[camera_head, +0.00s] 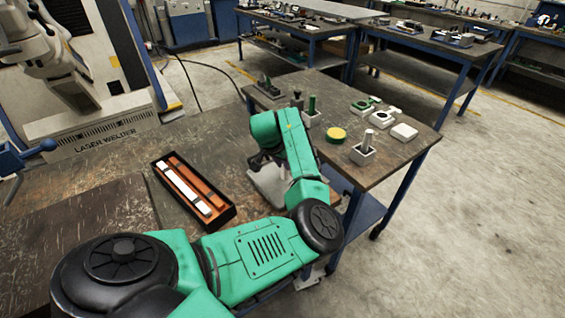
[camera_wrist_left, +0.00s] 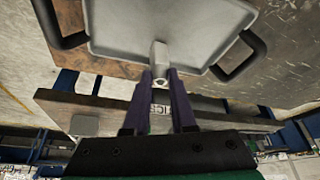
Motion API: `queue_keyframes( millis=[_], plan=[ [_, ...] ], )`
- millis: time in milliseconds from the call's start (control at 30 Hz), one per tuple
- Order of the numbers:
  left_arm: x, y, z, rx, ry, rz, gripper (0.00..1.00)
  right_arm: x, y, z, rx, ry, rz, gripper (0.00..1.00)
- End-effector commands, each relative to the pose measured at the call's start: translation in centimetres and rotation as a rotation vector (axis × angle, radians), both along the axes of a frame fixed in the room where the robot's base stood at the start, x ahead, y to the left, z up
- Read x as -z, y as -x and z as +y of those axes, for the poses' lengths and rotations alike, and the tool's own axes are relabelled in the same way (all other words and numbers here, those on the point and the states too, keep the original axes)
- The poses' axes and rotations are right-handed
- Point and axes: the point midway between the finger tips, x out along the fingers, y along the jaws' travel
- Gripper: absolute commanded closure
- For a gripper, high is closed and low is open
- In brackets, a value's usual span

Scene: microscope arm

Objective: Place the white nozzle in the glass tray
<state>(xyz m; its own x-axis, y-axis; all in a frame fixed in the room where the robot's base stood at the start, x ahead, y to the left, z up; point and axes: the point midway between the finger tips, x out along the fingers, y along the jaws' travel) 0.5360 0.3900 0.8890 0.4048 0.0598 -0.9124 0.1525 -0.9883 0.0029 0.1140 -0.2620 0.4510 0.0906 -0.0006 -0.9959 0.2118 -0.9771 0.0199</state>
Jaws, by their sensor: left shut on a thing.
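My left gripper (camera_wrist_left: 160,78) is shut on the white nozzle (camera_wrist_left: 159,55), a small pale piece with a round hole at its end, held between the two dark purple fingers. In the wrist view it shows against the tray (camera_wrist_left: 120,28), a pale grey tray with black handles at its sides. I cannot tell whether the nozzle touches the tray. In the head view the tray (camera_head: 268,188) lies on the workbench, partly hidden behind my green left arm. My right gripper is not in view.
A black box (camera_head: 160,173) with orange and white contents lies left of the tray. A laser welder (camera_head: 95,128) stands at the back left.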

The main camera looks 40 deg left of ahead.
Motion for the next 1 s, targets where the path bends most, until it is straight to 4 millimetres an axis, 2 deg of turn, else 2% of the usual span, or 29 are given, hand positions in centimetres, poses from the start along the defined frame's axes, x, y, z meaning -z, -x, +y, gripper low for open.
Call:
queue_keyframes(
  millis=[133,167,233,533,633,767,1000],
  plan=[
    [0.1,0.0,0.0,0.000,0.000,0.000,1.00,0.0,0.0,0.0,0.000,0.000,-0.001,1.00],
    [0.1,0.0,0.0,0.000,0.000,0.000,0.72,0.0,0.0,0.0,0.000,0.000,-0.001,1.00],
    [0.1,0.0,0.0,0.000,0.000,0.000,0.46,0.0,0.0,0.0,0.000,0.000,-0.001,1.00],
    [0.0,0.0,0.0,-0.001,0.000,-0.001,0.45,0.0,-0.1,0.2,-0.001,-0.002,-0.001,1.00],
    [-0.7,0.2,0.0,-0.002,0.000,-0.002,0.45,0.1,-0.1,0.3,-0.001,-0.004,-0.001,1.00],
    [-3.1,1.3,-0.2,-0.002,-0.001,-0.005,0.45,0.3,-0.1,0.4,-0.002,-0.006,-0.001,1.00],
    [-8.9,3.9,-0.5,-0.001,-0.001,-0.004,0.45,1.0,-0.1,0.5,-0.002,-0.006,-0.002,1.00]
  ],
)
